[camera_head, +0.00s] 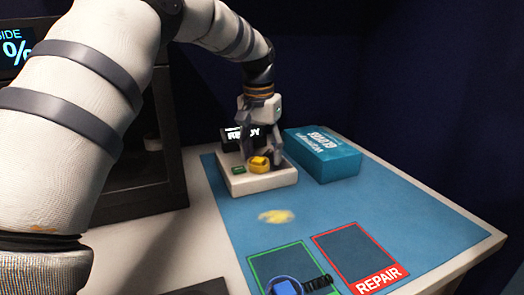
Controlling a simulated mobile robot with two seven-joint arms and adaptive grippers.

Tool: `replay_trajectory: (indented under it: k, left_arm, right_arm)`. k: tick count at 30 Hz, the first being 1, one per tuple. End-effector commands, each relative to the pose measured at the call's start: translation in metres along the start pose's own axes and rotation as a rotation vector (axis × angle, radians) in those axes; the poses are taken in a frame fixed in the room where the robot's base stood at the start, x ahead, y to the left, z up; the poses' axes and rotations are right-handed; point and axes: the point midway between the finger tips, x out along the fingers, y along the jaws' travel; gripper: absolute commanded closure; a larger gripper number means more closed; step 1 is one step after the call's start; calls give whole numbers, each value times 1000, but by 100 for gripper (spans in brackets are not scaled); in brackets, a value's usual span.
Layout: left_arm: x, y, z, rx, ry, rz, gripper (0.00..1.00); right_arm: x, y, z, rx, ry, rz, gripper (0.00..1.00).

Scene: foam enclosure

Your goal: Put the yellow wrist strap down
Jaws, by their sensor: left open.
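The yellow wrist strap (259,164) rests on top of a white tester box (265,181) with a green button and a small display reading "READY". My left gripper (262,152) points down right above the strap, its fingers open around or just beside it. The fingers partly cover the display, and I cannot tell whether they touch the strap. My right gripper is not in view.
A blue glove box (322,154) stands right of the tester. A blue mat (420,215) has a green-outlined area with a blue wrist strap (286,286) and a red "REPAIR" area (361,255). A yellow patch (276,216) lies on the mat. The mat's right side is clear.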

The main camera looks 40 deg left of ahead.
Motion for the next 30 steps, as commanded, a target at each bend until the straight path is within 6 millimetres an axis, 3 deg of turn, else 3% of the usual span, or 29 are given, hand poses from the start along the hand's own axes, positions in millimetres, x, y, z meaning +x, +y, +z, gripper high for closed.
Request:
replay_trajectory:
  k: [5,12,18,30]
  left_arm:
    - [-12,0,-1,0,6,0,45]
    - [-78,0,-1,-1,11,0,45]
    - [-112,0,-1,0,1,-1,45]
    - [-123,0,0,0,-1,-1,45]
  right_arm:
    - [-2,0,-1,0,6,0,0]
    - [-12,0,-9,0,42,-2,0]
    - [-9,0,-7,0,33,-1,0]
    - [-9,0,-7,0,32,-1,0]
